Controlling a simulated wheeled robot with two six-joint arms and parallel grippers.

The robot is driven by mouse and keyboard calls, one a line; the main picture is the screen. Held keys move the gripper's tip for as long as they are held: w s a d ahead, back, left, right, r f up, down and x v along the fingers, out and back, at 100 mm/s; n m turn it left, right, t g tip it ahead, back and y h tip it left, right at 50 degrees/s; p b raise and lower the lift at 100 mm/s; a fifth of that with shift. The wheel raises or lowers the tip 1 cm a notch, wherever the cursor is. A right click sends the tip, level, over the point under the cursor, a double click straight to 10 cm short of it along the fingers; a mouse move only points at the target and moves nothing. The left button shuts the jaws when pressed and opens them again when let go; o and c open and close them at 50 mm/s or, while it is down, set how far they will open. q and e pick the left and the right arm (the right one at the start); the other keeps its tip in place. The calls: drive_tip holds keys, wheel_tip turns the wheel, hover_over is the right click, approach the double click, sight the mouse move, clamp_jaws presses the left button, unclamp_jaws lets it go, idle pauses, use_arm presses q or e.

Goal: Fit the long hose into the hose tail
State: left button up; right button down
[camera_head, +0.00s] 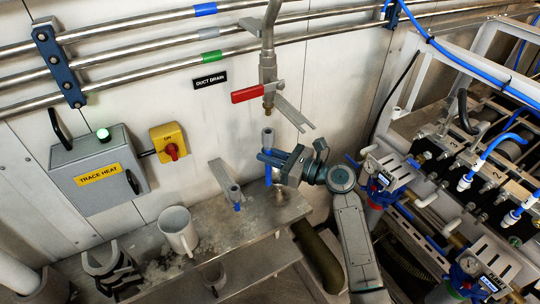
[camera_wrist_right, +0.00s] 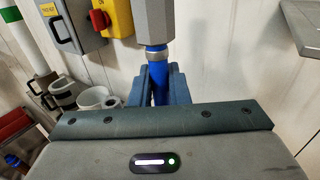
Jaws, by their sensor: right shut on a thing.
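The hose's lower end is near the bench. My left gripper is not in view.
A red valve lever (camera_head: 248,93) and a grey bracket (camera_head: 294,114) stick out near the tail. A white mug (camera_head: 178,230) is at left. Pump equipment crowds the right.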

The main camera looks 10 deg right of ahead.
sight(270, 139)
drive_tip(key=shift+r, duration=0.15)
drive_tip(key=shift+r, duration=1.5)
drive_tip(key=shift+r, duration=1.4)
drive_tip(key=shift+r, duration=0.35)
drive_tip(key=shift+r, duration=0.1)
drive_tip(key=c, duration=1.3)
unclamp_jaws()
drive_tip(key=shift+d, duration=0.1)
